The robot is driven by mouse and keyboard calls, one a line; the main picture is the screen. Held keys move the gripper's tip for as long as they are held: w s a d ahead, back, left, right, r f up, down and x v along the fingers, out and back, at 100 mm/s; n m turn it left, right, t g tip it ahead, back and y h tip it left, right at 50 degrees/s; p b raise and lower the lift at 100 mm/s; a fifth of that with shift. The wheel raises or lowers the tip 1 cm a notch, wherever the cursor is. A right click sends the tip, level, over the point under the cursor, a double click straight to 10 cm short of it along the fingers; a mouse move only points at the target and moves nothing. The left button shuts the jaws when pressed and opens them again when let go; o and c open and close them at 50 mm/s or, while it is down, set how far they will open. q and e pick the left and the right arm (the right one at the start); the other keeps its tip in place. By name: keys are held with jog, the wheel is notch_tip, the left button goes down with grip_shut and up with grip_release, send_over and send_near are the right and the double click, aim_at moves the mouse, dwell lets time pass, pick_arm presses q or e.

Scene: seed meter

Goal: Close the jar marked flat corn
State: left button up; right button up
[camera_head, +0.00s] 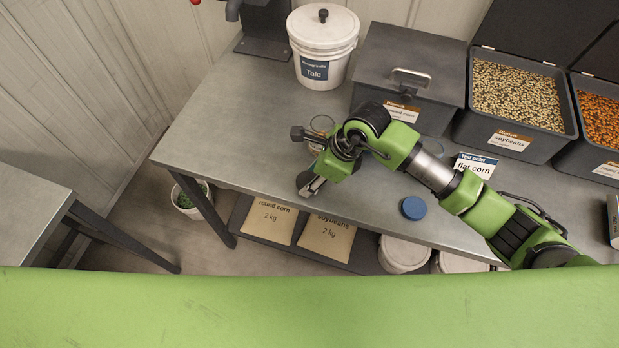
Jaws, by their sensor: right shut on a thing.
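A clear glass jar (322,123) shows partly at my right gripper, its round rim uncovered; any marking on it is hidden or too small to read. My right gripper (303,160) is shut on the jar, with one dark finger behind it and one grey finger in front. The wrist covers part of the jar. A round blue lid (413,208) lies flat on the grey table (235,130), near the front edge and apart from the jar. A card reading "flat corn" (475,166) stands behind my right forearm. My left gripper is not in view.
A white talc bucket (323,45), a closed grey bin (408,70), an open soybeans bin (515,95) and a bin of orange grain (600,113) line the back. Paper sacks (328,238) and white buckets (403,254) sit below. The table's left part is clear.

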aim_at(305, 181)
jog(key=shift+r+b, duration=0.5)
jog(key=shift+r, duration=0.05)
jog(key=shift+a+b+v, duration=0.25)
jog(key=shift+b+v, duration=0.45)
jog(key=shift+v, duration=0.55)
jog(key=s+d+r+b, duration=0.4)
jog(key=s+d+r, duration=0.3)
jog(key=s+r, duration=0.2)
jog(key=shift+s+d+r, duration=0.3)
jog(key=shift+s+d, duration=0.1)
jog(key=shift+s, duration=0.7)
